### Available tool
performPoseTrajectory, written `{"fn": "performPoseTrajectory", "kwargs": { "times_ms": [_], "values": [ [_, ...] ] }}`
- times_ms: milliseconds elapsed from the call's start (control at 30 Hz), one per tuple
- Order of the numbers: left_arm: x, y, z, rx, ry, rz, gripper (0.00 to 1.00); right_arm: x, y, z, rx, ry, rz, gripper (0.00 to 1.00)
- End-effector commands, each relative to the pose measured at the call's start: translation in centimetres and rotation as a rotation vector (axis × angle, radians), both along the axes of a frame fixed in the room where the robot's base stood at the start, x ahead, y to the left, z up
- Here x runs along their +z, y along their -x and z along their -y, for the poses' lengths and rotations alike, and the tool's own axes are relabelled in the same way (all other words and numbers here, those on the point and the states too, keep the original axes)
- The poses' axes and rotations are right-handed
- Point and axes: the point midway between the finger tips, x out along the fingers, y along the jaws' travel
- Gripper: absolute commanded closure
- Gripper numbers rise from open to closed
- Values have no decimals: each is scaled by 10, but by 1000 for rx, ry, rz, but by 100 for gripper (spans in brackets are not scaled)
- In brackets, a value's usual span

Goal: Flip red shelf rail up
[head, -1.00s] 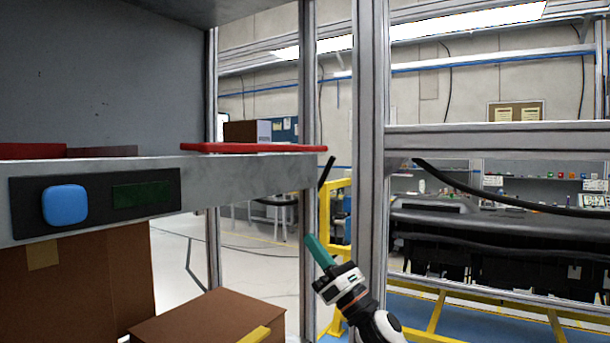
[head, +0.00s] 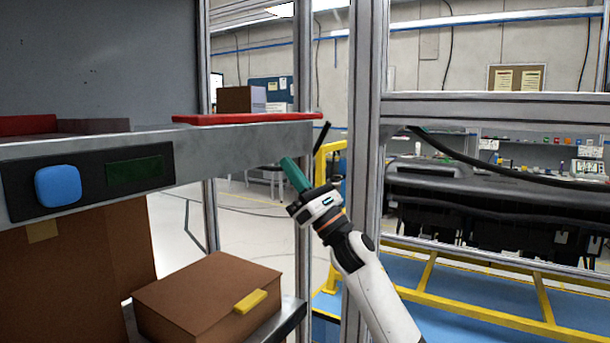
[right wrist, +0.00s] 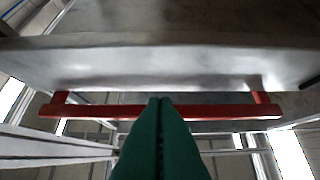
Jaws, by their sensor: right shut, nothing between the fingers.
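The red shelf rail (head: 247,118) lies flat along the right end of the grey metal shelf in the head view. In the right wrist view the red rail (right wrist: 90,111) runs across the picture as a bar, with short arms joining it to the shelf edge. My right gripper (head: 288,163) has green fingers and is below the shelf's right end, under the rail. Its fingers (right wrist: 160,108) are closed together with nothing between them, and their tips overlap the rail's middle in the wrist view. I cannot tell if they touch it. My left gripper is not in view.
The shelf (head: 225,146) carries a panel with a blue button (head: 58,185) and a dark display (head: 135,169). Brown boxes (head: 205,293) stand below. A metal post (head: 364,150) stands right of my gripper. A yellow frame (head: 480,315) is further right.

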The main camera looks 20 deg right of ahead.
Motion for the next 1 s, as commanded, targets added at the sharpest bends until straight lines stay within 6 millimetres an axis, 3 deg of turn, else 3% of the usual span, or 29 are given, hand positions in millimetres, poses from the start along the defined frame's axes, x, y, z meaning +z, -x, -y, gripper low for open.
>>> {"fn": "performPoseTrajectory", "kwargs": {
  "times_ms": [33,133,333,1000],
  "values": [
    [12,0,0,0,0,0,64,15,-6,-6,2,-1,0,100],
    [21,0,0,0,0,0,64,29,-17,-14,2,-2,0,100],
    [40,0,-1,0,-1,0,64,55,-16,-13,-1,2,1,100],
    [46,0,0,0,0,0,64,65,-18,-12,-1,9,-11,100]
  ]
}}
